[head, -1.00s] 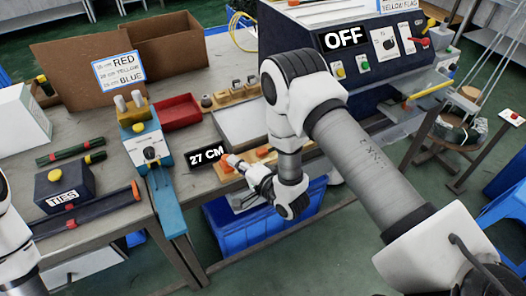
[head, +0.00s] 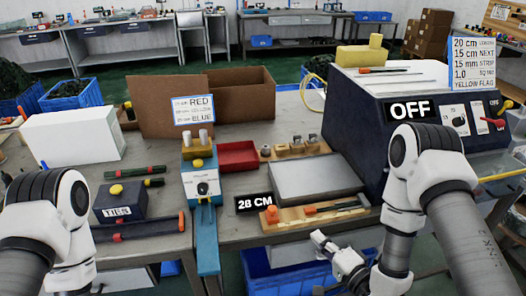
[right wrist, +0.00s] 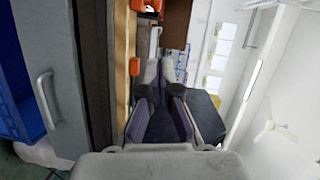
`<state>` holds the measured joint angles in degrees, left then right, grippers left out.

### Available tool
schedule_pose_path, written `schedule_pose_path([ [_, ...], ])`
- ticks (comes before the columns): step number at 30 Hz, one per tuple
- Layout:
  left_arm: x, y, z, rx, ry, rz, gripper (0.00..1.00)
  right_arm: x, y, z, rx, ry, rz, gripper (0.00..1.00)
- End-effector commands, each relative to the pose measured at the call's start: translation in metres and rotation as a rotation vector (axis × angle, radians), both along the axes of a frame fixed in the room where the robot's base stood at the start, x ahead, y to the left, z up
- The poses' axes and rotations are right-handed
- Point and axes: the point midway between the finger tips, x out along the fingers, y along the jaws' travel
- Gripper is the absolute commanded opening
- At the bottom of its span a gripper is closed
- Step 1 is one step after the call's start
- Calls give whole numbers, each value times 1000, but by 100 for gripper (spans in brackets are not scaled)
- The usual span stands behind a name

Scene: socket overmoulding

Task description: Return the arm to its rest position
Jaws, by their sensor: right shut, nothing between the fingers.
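My right arm (head: 435,200) comes in from the right, bent, white and grey. Its right gripper (head: 321,240) is shut and empty, just off the front edge of the workbench (head: 235,228), below the wooden board with orange-handled tools. In the right wrist view the two fingers (right wrist: 158,72) point ahead, close together, with nothing between them. My left arm (head: 45,225) shows at the lower left; its gripper is out of view.
A blue bin (head: 290,278) is below the bench near the right gripper. A dark machine (head: 375,130) marked OFF stands behind the right arm. A wooden board (head: 300,220) lies at the bench edge beside a 28 CM sign (head: 254,203).

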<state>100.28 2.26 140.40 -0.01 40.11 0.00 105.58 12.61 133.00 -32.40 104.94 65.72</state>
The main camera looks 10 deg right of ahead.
Motion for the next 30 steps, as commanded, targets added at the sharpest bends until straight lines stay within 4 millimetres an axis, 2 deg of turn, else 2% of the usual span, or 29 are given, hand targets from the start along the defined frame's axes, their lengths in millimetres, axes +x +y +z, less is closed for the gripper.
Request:
schedule_pose_path([
  [2,0,0,0,0,0,0,0,-2,3,-4,-3,10,7,0],
  [4,0,0,0,0,0,1,0,-12,15,-17,-17,46,34,0],
  [5,0,0,0,0,0,1,0,-18,17,-28,-45,94,35,0],
  [8,0,0,0,0,0,1,0,-52,18,-85,-295,311,77,0],
  [9,0,0,0,0,0,1,0,-73,13,-111,-439,417,122,0],
  [11,0,0,0,0,0,1,0,-112,3,-144,-656,580,222,0],
  [12,0,0,0,0,0,1,0,-139,-6,-160,-787,684,310,0],
  [15,0,0,0,0,0,1,0,-204,-26,-180,-1022,898,572,0],
  [18,0,0,0,0,0,1,0,-239,-34,-183,-1120,979,784,0],
  [21,0,0,0,0,0,0,0,-246,-33,-183,-1156,964,869,0],
  [30,0,0,0,0,0,1,0,-245,-33,-183,-1160,955,872,0],
])
